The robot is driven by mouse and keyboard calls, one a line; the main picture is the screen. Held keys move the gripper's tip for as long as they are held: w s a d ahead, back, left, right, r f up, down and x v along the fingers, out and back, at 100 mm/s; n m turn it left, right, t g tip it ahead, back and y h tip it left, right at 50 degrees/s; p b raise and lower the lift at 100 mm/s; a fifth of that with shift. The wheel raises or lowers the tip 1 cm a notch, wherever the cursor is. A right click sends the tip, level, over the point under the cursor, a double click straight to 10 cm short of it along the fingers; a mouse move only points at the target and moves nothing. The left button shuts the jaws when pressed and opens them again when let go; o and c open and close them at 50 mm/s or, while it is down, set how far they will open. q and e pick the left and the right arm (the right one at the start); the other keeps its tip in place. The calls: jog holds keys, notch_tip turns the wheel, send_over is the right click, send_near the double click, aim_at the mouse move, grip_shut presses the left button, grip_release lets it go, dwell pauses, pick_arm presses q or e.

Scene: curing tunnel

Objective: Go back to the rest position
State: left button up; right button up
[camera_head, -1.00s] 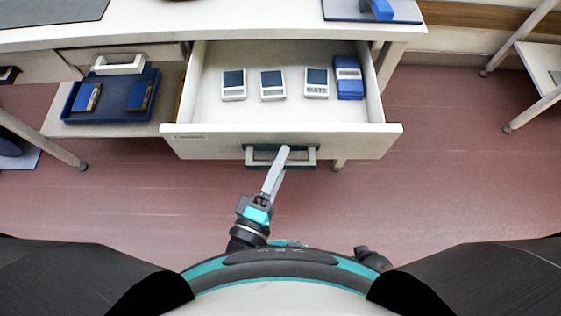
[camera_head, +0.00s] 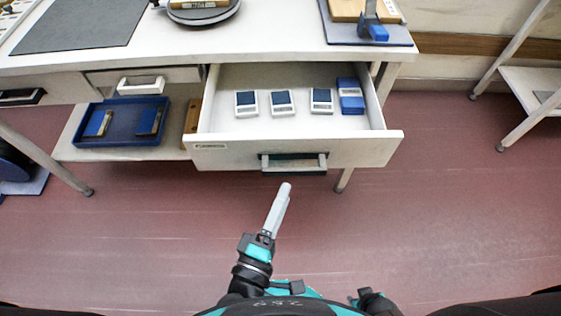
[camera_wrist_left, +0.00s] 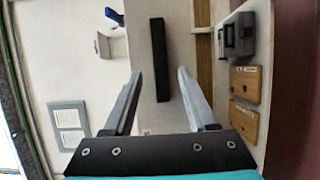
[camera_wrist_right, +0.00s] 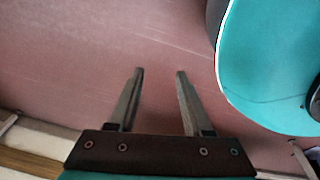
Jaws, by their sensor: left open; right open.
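My left gripper (camera_head: 284,187) is open and empty in front of the open drawer (camera_head: 290,153), a little short of the drawer's handle (camera_head: 293,163) and apart from it. In the left wrist view its two fingers (camera_wrist_left: 160,73) stand spread, with a dark bar (camera_wrist_left: 160,60), which looks like the handle, beyond them and not gripped. My right gripper (camera_wrist_right: 159,73) is open and empty in the right wrist view, over the floor. In the head view only a part of my right arm shows at the bottom edge; its fingers are hidden there.
The drawer holds several small white-and-blue devices (camera_head: 282,103) and a blue box (camera_head: 350,96). A blue tray (camera_head: 119,122) sits on the lower shelf at left. The white worktop (camera_head: 270,30) is above. Red floor (camera_head: 450,220) is free at right. A side table (camera_head: 535,85) stands far right.

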pick_arm(q)
jog(key=s+a+f+m+g+y, duration=0.2)
jog(key=a+f+m+g, duration=0.3)
jog(key=f, duration=0.7)
jog(key=s+a+f+m+g+y, duration=0.25)
jog(key=a+f+m, duration=0.35)
jog(key=f, duration=0.6)
jog(key=s+a+f+m+g+y+p, duration=0.1)
jog(key=s+a+f+m+g+y, duration=0.2)
jog(key=s+a+f+g, duration=0.4)
jog(key=s+a+f+m, duration=0.1)
jog(key=s+a+f, duration=0.2)
jog(key=s+a, duration=0.3)
jog(key=shift+s+f+m, duration=0.3)
jog(key=shift+f+m, duration=0.1)
pick_arm(e)
jog(key=shift+s+d+r, duration=0.1)
jog(key=shift+s+r, duration=0.05)
jog(key=shift+s, duration=1)
jog(key=shift+w, duration=0.2)
